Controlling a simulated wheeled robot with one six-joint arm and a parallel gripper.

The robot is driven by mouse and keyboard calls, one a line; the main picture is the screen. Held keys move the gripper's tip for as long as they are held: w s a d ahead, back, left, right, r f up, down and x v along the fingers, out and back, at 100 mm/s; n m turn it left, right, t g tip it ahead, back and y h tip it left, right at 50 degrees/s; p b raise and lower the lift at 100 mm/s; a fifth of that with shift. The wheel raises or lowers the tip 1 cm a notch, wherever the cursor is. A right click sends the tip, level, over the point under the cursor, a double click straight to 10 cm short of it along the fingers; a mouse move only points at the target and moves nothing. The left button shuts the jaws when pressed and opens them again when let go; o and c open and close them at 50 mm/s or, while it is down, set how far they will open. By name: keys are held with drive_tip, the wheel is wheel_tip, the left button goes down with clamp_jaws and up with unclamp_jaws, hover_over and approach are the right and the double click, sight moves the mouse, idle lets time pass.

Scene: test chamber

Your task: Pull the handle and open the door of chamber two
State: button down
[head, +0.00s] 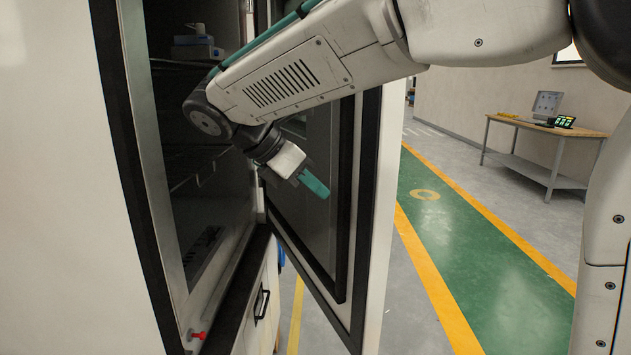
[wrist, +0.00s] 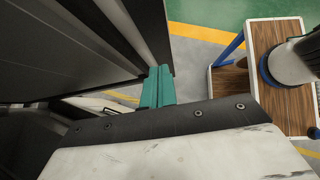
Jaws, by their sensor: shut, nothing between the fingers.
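The chamber door (head: 383,200) stands well open, swung out to the right with its dark-framed inner face toward the chamber opening. The chamber's dark interior (head: 190,150) with wire shelves shows at left. The door's outer face and its handle are hidden. My gripper (head: 315,184) has teal fingers, closed together and empty. It is in the opening between the chamber and the door, in front of the door's inner face. In the wrist view the teal fingers (wrist: 157,87) lie beside a dark panel edge; I cannot tell whether they touch it.
A lower cabinet with a black handle (head: 262,303) sits under the chamber. A red knob (head: 198,335) is at the chamber's lower front. Boxes (head: 196,45) stand on an upper shelf. A table (head: 550,127) is at the far right. The green walkway (head: 460,240) is clear.

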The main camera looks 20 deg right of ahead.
sight(368, 211)
drive_tip(key=d+f, duration=0.1)
drive_tip(key=d, duration=0.1)
drive_tip(key=d+f, duration=0.2)
drive_tip(key=d, duration=0.1)
drive_tip(key=w+d+f, duration=0.1)
drive_tip(key=d, duration=0.1)
drive_tip(key=shift+d+f, duration=0.2)
drive_tip(key=shift+d, duration=0.5)
drive_tip(key=shift+w+d, duration=0.1)
